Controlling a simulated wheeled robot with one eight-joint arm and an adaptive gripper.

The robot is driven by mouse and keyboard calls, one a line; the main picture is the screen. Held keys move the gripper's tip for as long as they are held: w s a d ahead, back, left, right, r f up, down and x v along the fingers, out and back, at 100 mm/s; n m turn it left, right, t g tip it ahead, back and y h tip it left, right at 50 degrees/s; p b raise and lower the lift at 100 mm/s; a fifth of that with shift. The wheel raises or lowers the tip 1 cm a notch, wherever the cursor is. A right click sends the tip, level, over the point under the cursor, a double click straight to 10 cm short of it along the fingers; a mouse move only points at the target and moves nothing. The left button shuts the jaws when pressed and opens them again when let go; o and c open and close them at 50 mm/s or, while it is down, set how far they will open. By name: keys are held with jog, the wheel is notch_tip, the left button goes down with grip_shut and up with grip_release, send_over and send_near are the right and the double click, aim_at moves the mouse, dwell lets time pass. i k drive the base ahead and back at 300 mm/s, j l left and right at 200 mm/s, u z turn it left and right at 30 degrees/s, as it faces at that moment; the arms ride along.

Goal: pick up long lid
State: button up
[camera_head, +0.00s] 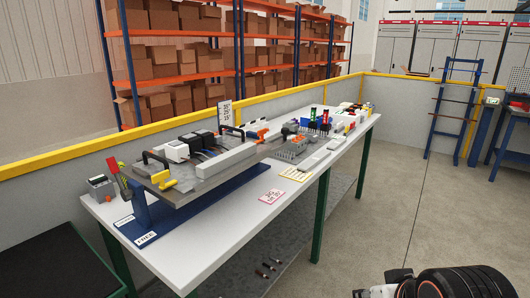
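A long light-grey bar (226,161), which looks like a cable duct or its lid, lies lengthwise on the near mounting panel (187,197). Flat light-grey strips (315,158) lie on the white table right of the panel, and one of these may be the long lid. I cannot tell for certain which piece is the long lid. The panel is raised on a blue stand (150,222) on the white table (232,222). Part of my arm shows at the bottom right, well apart from the table. My gripper's fingertips are not in view.
Black breakers (200,141), terminal blocks (292,147) and coloured-handled tools (313,118) crowd the table. A yellow-topped low wall (90,152) runs behind it. Shelves of cardboard boxes (160,62) stand beyond. A blue rack (452,110) stands at right. The floor (395,200) right of the table is clear.

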aim_at(309, 165)
jog(key=i+l+u, duration=0.2)
jog(key=l+u, duration=0.2)
jog(key=l, duration=0.55)
jog(key=l+u, duration=0.4)
jog(key=l, duration=0.5)
jog(key=i+l+z, duration=0.1)
jog(key=i+z, duration=0.15)
jog(key=i, duration=0.45)
jog(key=i+z, duration=0.2)
jog(key=i, duration=0.5)
jog(key=i+j+z, duration=0.25)
jog(key=i, duration=0.45)
